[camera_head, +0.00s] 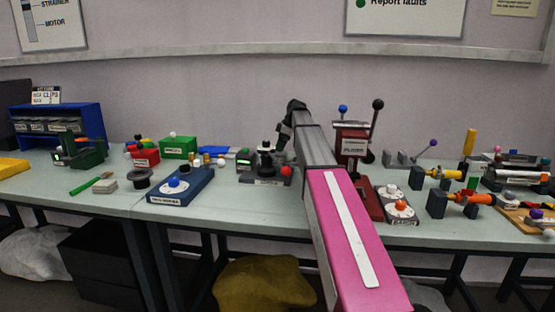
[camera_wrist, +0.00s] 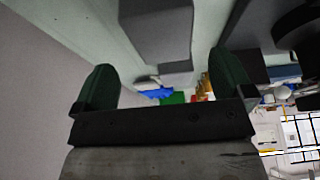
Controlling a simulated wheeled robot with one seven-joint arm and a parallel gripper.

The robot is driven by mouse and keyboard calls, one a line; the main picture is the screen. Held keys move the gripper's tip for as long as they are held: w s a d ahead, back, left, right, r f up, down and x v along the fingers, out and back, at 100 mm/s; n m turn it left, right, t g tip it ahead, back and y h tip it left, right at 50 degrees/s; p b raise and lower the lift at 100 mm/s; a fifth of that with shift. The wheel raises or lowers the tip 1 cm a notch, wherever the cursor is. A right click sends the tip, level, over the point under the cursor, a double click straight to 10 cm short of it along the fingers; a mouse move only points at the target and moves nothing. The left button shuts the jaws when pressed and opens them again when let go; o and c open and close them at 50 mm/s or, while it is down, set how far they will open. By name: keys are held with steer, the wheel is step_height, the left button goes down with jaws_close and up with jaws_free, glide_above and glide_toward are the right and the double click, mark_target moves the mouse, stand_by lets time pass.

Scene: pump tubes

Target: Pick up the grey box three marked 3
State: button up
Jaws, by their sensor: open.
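My gripper (camera_wrist: 163,68) is open, with its two dark green fingers spread apart in the wrist view. A plain grey box-like block (camera_wrist: 155,38) lies beyond the fingertips, in line with the gap between them. I see no gap closed on it and nothing held. No number shows on the block, so I cannot tell whether it is the box marked 3. In the head view my gripper (camera_head: 282,142) is small and dark above the table's middle, partly hidden by my arm. Whatever stands behind the arm there is hidden.
A pump with a black knob (camera_head: 266,156) and red part stands close by the gripper. Left of it are a green box (camera_head: 178,147) and a blue device (camera_head: 180,187). A blue rack (camera_head: 94,118) holds labelled grey bins. A red press (camera_head: 352,140) stands right of my arm.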

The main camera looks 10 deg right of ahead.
mark_target(278, 153)
steer(key=shift+s+x, duration=0.15)
steer(key=shift+x, duration=1.2)
steer(key=shift+s+x, duration=0.15)
steer(key=shift+x, duration=1.2)
steer(key=shift+d, duration=0.15)
steer(key=c, duration=1.1)
